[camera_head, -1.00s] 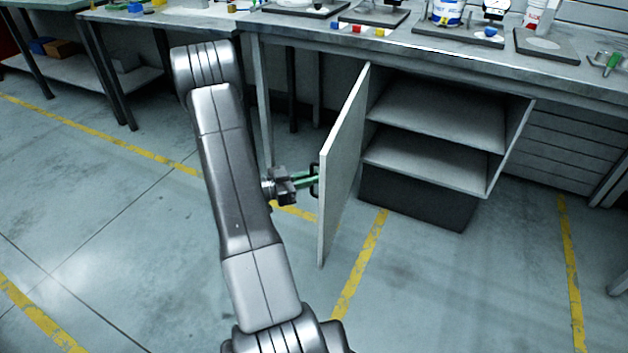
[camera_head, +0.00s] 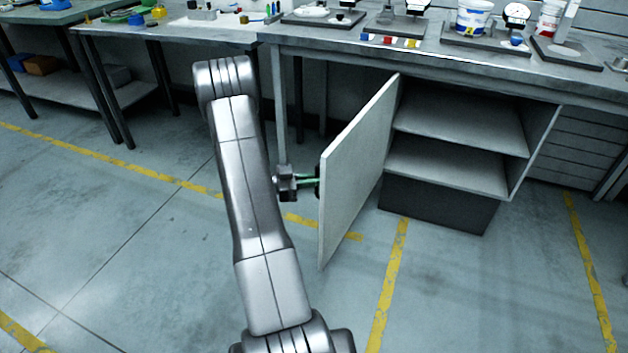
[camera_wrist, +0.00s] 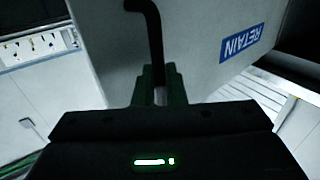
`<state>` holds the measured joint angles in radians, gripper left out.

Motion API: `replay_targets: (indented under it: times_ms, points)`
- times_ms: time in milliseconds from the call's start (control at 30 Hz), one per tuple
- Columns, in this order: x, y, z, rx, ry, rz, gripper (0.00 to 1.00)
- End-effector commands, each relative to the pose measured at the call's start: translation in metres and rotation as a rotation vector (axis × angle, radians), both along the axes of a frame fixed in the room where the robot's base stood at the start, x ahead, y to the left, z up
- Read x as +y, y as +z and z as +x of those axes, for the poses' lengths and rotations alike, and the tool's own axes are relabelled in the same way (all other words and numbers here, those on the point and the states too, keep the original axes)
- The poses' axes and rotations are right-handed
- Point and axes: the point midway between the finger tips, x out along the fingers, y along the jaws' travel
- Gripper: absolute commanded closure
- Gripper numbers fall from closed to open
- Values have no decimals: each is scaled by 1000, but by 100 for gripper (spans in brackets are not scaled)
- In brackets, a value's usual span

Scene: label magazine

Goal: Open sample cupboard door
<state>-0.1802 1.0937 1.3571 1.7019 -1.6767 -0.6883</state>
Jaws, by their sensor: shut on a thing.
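The sample cupboard door (camera_head: 355,165) is a pale panel standing wide open, swung out to the left of the cupboard's opening.
The workbench (camera_head: 430,55) runs above the cupboard, with a white tub (camera_head: 473,16), small coloured blocks and dark trays on it. A dark box-like base (camera_head: 435,207) sits under the cupboard. Floor in front is clear, with yellow lines. Another bench (camera_head: 160,32) stands left.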

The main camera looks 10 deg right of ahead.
Motion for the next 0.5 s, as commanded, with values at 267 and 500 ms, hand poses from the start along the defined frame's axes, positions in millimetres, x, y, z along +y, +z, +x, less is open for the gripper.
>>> replay_targets:
  times_ms: [267, 500]
  points:
    - [-4, 2, 7, -12, 12, 0, 100]
    - [-3, 1, 5, -9, 10, 0, 68]
